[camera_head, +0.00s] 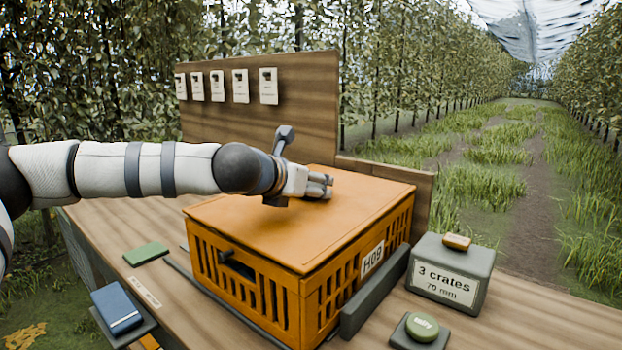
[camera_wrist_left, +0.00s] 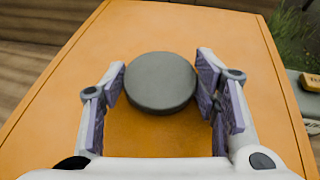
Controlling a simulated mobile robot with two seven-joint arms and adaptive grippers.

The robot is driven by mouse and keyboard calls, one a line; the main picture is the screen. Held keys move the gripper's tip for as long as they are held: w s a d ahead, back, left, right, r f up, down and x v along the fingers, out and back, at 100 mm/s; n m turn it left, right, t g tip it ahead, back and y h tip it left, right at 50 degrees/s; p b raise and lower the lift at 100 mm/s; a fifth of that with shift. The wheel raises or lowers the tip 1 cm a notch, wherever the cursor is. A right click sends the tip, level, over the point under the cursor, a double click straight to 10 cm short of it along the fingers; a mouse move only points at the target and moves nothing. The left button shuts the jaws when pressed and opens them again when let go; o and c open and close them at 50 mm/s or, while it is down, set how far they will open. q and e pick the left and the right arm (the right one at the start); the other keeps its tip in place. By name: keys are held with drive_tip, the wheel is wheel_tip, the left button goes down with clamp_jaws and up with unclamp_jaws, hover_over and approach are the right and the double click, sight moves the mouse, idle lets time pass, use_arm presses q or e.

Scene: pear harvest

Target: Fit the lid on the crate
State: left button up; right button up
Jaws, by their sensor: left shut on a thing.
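The orange lid (camera_head: 262,232) lies over the top of the slatted orange crate (camera_head: 345,296), its edges close to the crate's rim. I cannot tell whether it is fully seated. The crate stands on the wooden bench with an H09 label on its right side. My left gripper (camera_head: 322,186) is over the lid's middle. In the left wrist view its fingers (camera_wrist_left: 163,70) are closed on both sides of the round dark grey knob (camera_wrist_left: 160,84) on the lid (camera_wrist_left: 150,20). In the head view the gripper mostly hides the knob. My right gripper is not in view.
Dark rails (camera_head: 374,292) border the crate on the bench (camera_head: 510,325). To the right stand a grey "3 crates" box (camera_head: 451,268) and a green "entry" button (camera_head: 422,326). A green pad (camera_head: 146,254) and a blue box (camera_head: 117,308) lie left. A wooden backboard (camera_head: 310,110) rises behind.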

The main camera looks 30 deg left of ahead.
use_arm(q)
drive_tip(key=shift+r, duration=0.25)
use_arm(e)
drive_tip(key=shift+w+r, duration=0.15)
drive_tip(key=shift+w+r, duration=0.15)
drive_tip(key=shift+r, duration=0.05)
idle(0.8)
use_arm(q)
drive_tip(key=shift+f, duration=0.75)
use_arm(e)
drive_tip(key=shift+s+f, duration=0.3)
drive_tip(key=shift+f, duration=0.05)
use_arm(q)
drive_tip(key=o, duration=1.1)
drive_tip(key=shift+o, duration=0.2)
drive_tip(key=p+v, duration=0.1)
drive_tip(key=v, duration=0.2)
drive_tip(key=p+v, duration=0.3)
drive_tip(key=v, duration=0.2)
drive_tip(key=shift+s+r, duration=0.2)
drive_tip(key=shift+r, duration=0.25)
drive_tip(key=shift+s+d+r+p, duration=0.15)
drive_tip(key=shift+s+p, duration=0.15)
drive_tip(key=shift+s, duration=0.95)
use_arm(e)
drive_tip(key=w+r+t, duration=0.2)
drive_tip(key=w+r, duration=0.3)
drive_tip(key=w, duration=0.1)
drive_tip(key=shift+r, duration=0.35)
